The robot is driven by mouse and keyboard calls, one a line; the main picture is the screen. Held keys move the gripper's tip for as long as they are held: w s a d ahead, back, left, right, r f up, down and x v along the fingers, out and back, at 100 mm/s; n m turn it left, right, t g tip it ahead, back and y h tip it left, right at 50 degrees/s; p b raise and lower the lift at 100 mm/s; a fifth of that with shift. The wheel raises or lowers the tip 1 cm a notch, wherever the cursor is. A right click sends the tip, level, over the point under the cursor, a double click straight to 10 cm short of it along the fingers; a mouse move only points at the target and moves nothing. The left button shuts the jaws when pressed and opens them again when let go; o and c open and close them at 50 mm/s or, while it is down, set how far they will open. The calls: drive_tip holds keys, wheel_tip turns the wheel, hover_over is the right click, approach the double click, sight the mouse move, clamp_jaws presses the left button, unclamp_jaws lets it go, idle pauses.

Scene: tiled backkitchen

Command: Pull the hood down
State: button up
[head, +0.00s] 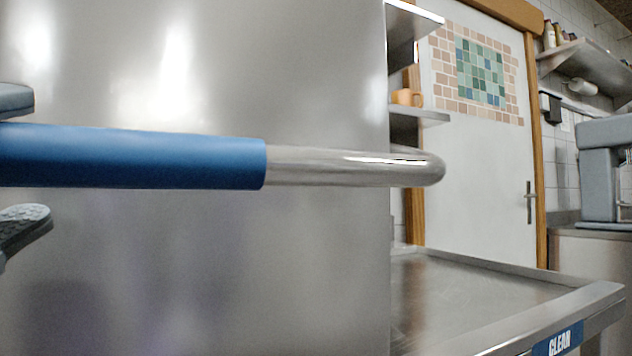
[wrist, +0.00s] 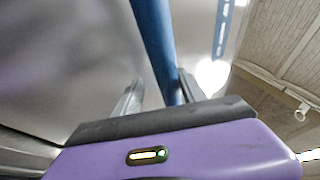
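The hood (head: 310,260) is a large stainless-steel box filling the left and middle of the head view. A horizontal bar handle (head: 130,157) crosses its front, with a blue sleeve on the left and bare curved metal on the right. My gripper (head: 20,160) is at the left edge, one finger above the blue sleeve and one below, with gaps visible. In the wrist view, the blue handle (wrist: 155,40) runs between the two spread fingers of my gripper (wrist: 160,92), nearer the right finger. Contact there cannot be told.
A steel counter with a raised rim (head: 470,345) and a blue "CLEAR" label stands at the lower right. Behind are a white door (head: 480,160), small wall shelves (head: 420,115) with an orange mug, and a grey machine (head: 600,170) at the right edge.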

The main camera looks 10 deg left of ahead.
drive_tip(key=a+p+v, duration=0.1)
drive_tip(key=v, duration=0.6)
drive_tip(key=shift+s+d+f, duration=0.25)
drive_tip(key=shift+s+d, duration=0.15)
drive_tip(key=shift+d, duration=0.15)
idle(0.6)
